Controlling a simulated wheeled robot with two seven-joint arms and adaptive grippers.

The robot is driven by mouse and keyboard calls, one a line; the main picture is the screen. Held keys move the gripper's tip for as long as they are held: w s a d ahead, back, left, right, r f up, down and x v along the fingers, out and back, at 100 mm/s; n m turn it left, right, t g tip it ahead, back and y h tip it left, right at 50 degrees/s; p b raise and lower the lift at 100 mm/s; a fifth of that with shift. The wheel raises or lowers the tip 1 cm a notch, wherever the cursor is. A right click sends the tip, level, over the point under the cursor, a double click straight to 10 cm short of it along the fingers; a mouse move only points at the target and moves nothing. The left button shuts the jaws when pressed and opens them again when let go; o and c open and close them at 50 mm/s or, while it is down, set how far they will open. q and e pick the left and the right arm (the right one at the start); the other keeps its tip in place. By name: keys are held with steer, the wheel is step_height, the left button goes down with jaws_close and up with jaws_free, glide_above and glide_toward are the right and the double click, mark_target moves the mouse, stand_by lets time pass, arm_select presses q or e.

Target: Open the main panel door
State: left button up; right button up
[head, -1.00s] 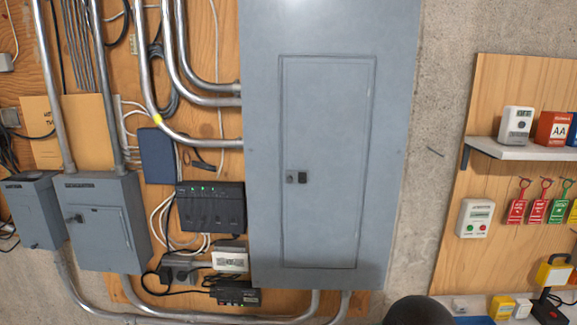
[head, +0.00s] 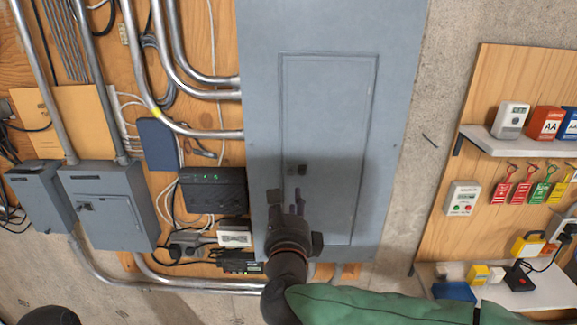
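The main panel (head: 262,130) is a tall grey metal cabinet on the wall in the middle of the head view. Its door (head: 328,110) is a narrow rectangle and sits shut, flush with the panel front. A small dark latch (head: 297,169) is on the door's left side. My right gripper (head: 287,198) is just below the latch in the picture, in front of the door's lower left part. Its two fingers are apart with nothing between them. I cannot tell how far it is from the door surface. My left gripper is not in view.
Two smaller grey boxes (head: 110,208) and metal conduits (head: 128,60) are on the left. A black device with green lights (head: 213,190) is beside the panel. On the right, a wooden board (head: 490,85) carries a shelf (head: 500,146) and hanging tags (head: 520,188). Bare concrete separates it from the panel.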

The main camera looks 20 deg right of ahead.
mark_target(290, 174)
steer(key=p+x, duration=0.2)
steer(key=x, duration=0.8)
steer(key=shift+w+d+r, duration=0.15)
steer(key=shift+w, duration=0.15)
jaws_close()
